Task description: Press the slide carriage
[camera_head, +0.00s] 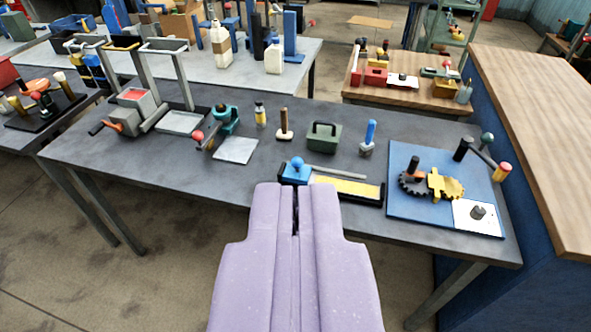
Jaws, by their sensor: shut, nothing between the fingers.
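The slide carriage (294,172) is a blue block with a round blue knob on top. It sits at the left end of a black slide base with a yellow strip (350,188), near the front edge of the grey bench. My purple gripper (296,190) is shut and empty. In the picture its tips lie just below the carriage and overlap its lower edge. I cannot tell whether they touch it.
To the right, a blue board (408,208) carries gears and a crank. Behind the slide stand a green box (322,137), a wooden-handled stamp (284,125) and a blue-handled brush (368,138). A white plate (235,150) lies to the left. The bench's front left is clear.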

